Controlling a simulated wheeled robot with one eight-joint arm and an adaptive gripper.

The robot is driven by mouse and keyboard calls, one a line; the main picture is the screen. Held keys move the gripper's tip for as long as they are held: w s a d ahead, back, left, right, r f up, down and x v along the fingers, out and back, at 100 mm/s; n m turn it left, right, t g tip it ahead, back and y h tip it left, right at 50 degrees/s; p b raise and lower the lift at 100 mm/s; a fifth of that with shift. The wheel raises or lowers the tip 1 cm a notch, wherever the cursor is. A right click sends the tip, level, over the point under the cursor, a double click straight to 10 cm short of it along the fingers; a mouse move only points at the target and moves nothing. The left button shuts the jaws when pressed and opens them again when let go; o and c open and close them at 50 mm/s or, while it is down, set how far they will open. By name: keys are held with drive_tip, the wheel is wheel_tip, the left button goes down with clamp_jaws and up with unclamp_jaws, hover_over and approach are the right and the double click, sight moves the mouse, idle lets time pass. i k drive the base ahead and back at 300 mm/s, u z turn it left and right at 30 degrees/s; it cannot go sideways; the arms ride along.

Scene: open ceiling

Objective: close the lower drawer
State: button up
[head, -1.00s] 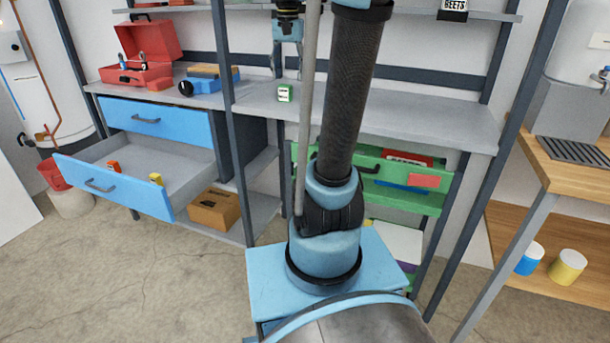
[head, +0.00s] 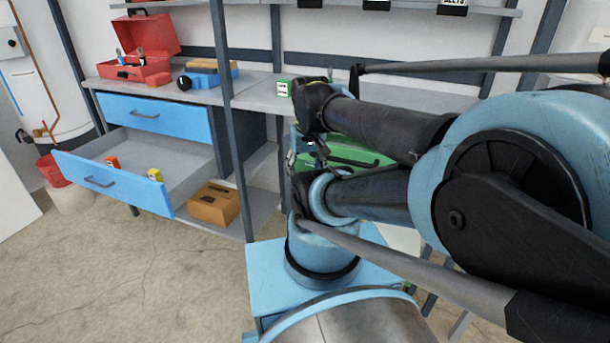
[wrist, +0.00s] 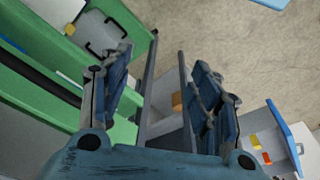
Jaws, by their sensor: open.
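The lower blue drawer (head: 112,183) is pulled out beneath the shut upper blue drawer (head: 158,117), at the left in the head view. An orange item (head: 112,162) and a yellow item (head: 154,174) lie inside it. In the wrist view the lower drawer's blue front (wrist: 284,136) is at the lower right, beyond my right finger and apart from it. My gripper (wrist: 160,88) is open with nothing between its fingers. It is by the green drawers, well to the right of the blue ones, and mostly hidden by my arm in the head view.
A green drawer unit (head: 345,150) stands close to my gripper, and also shows in the wrist view (wrist: 50,75). A dark upright post (head: 232,120) stands between the two drawer units. A cardboard box (head: 213,205) sits on the low shelf. The floor before the blue drawer is clear.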

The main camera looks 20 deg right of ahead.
sight(185, 166)
drive_tip(key=u, duration=1.4)
drive_tip(key=k, duration=1.3)
drive_tip(key=u, duration=0.5)
drive_tip(key=i, duration=1.9)
drive_tip(key=z, duration=0.7)
